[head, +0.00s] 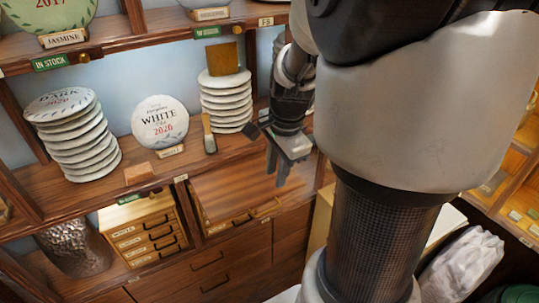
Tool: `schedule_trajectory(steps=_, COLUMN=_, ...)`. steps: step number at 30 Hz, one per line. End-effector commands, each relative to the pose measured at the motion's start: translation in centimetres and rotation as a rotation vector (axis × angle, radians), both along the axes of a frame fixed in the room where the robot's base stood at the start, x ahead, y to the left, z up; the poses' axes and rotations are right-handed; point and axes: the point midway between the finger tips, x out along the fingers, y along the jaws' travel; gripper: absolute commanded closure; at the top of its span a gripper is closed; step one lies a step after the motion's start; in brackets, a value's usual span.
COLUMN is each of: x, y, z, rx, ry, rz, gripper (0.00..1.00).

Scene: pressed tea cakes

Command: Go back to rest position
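My arm fills the middle and right of the head view. My gripper (281,168) hangs down in front of the shelf unit, right of the stacked tea cakes. Its dark fingers point downward, and I see them from an angle that does not show whether there is a gap between them. I cannot make out anything held in it. The gripper appears apart from the tea cakes and the shelf board. My upper arm hides what is behind it.
The middle shelf holds a leaning stack of tea cakes (75,142), a WHITE display cake (160,123), a second stack (226,103) with a brown block (222,58) on top, and a small brush (209,135). Below are a small drawer box (146,232) and wooden drawers (235,200). A white bag (462,268) sits lower right.

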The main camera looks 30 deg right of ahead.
Motion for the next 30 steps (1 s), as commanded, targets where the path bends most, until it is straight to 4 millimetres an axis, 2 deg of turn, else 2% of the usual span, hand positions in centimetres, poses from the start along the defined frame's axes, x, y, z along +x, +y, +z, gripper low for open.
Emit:
schedule_trajectory(steps=1, x=0.0, y=0.0, z=0.8, rx=-0.001, ry=-0.004, rz=0.0, gripper=0.74)
schedule_trajectory(steps=5, x=-0.2, y=0.0, z=1.8, rx=-0.001, ry=-0.002, rz=-0.001, gripper=0.74)
schedule_trajectory(steps=16, x=-0.4, y=0.0, z=2.1, rx=0.0, ry=-0.001, rz=0.001, gripper=0.74)
schedule_trajectory(steps=19, x=-0.6, y=0.7, z=3.0, rx=-0.007, ry=-0.016, rz=0.056, gripper=0.74)
schedule_trajectory(steps=23, x=-1.8, y=3.8, z=6.3, rx=-0.052, ry=-0.083, rz=0.313, gripper=0.74)
schedule_trajectory(steps=27, x=-4.8, y=8.1, z=10.6, rx=-0.175, ry=-0.175, rz=0.735, gripper=0.74)
schedule_trajectory(steps=30, x=-7.2, y=10.4, z=12.7, rx=-0.289, ry=-0.221, rz=1.015, gripper=0.74)
